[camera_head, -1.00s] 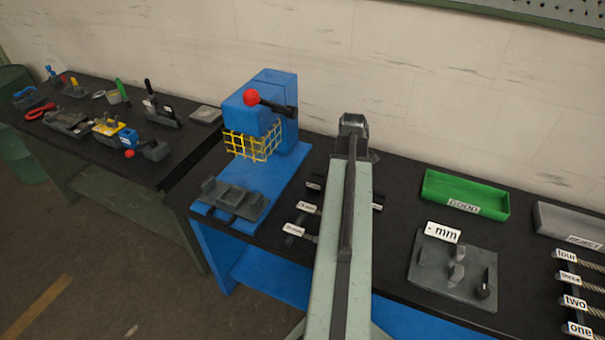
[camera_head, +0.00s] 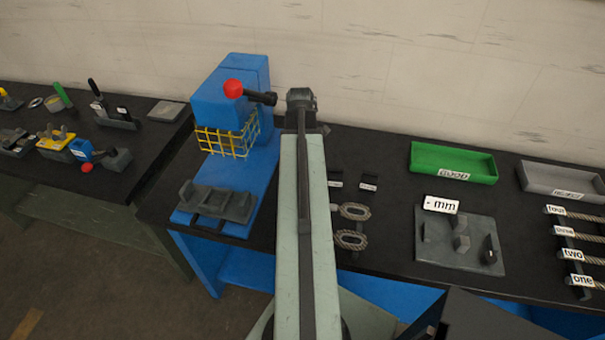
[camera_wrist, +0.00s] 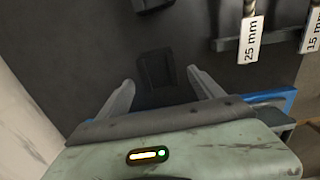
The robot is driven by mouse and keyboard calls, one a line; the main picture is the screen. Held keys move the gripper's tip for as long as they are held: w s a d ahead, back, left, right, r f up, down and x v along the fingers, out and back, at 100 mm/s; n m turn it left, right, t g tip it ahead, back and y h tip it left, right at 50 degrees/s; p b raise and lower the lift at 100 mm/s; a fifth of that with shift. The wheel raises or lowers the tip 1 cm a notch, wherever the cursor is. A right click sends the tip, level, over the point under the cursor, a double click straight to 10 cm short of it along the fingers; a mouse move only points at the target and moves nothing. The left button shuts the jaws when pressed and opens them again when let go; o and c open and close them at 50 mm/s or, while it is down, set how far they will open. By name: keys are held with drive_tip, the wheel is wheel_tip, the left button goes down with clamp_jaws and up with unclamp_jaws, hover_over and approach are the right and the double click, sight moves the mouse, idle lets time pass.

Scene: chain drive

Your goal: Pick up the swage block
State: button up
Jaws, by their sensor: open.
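In the wrist view my gripper (camera_wrist: 161,76) is open, with its two pale fingers apart. A small dark grey block (camera_wrist: 156,68) lies on the black surface between the fingertips, with a gap to each finger. It may be the swage block, but its dark colour blends into the surface and I cannot be sure. In the head view my arm hides the gripper and this spot. A dark grey slotted block (camera_head: 216,203) sits on the blue press base at the left.
A blue press (camera_head: 228,100) with a yellow guard (camera_head: 228,140) stands left of my arm. Rope loops (camera_head: 352,240), a grey fixture plate (camera_head: 455,262), a green tray (camera_head: 452,160) and a grey tray (camera_head: 560,180) are to the right. A tag reading 25 mm (camera_wrist: 249,40) is near the right finger.

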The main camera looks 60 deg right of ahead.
drive_tip(key=f+b, duration=0.5)
drive_tip(key=shift+s+d+f, duration=0.15)
drive_tip(key=shift+s, duration=0.15)
drive_tip(key=shift+r, duration=0.2)
clamp_jaws()
